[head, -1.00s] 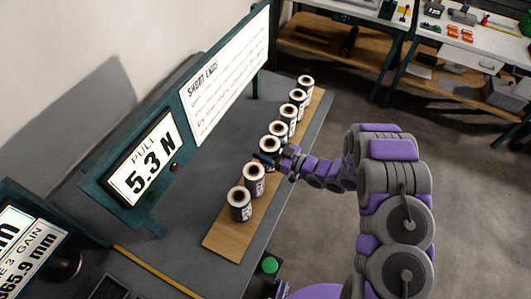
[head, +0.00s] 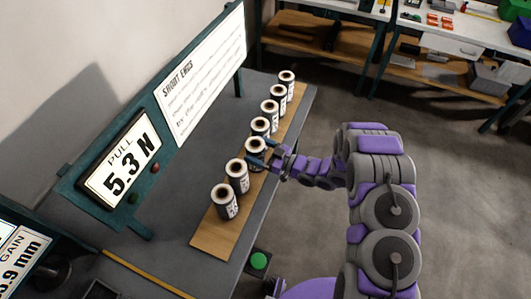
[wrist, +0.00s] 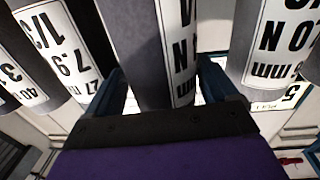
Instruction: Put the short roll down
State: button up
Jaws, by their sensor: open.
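Several dark grey rolls with white labels and pale ring tops stand upright in a row on a wooden board (head: 215,243). My gripper (head: 260,151) is at the third roll from the near end (head: 256,146). In the wrist view, this roll (wrist: 155,45) stands between the two dark blue fingers of my gripper (wrist: 163,88), which are open around it. The roll looks upright and in line with the others. Its foot is hidden, so contact with the board cannot be told. Its height against its neighbours is hard to judge.
A neighbouring roll (head: 237,174) stands close on the near side and another (head: 261,125) close on the far side. A "PULL 5.3 N" display (head: 120,180) and a "SHORT ENDS" sign (head: 203,75) line the back. A green button (head: 259,261) is near the bench's front edge.

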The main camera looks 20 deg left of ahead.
jog(key=s+d+p, duration=0.1)
jog(key=s+d, duration=0.1)
jog(key=d, duration=0.9)
jog(key=w+d+r+m+t+h, duration=0.2)
jog(key=w+d+t+h, duration=0.1)
jog(key=w+d+h, duration=0.35)
jog(key=w+d+r+m+t+h, duration=0.1)
jog(key=w+d+r+t+h, duration=0.15)
jog(key=w+d+h, duration=0.4)
jog(key=s+d+r+m+h, duration=0.3)
jog(key=d+r+m+h, duration=0.3)
jog(key=d+r, duration=0.75)
jog(key=s+d+r+m+g+h, duration=0.1)
jog(key=s+d+r+m+g, duration=0.15)
jog(key=s, duration=0.45)
jog(key=s+d+r+m+g+h, duration=0.1)
jog(key=s+d+r+m, duration=0.2)
jog(key=s, duration=0.4)
jog(key=s+a+r+m+g+y, duration=0.1)
jog(key=s+a+g, duration=0.2)
jog(key=s, duration=1.1)
jog(key=s+a+r+m+g+y, duration=0.1)
jog(key=s+a, duration=0.5)
jog(key=s, duration=0.9)
jog(key=r+g+y, duration=0.1)
jog(key=g, duration=0.1)
jog(key=shift+a+r+g, duration=0.2)
jog(key=shift+g, duration=0.1)
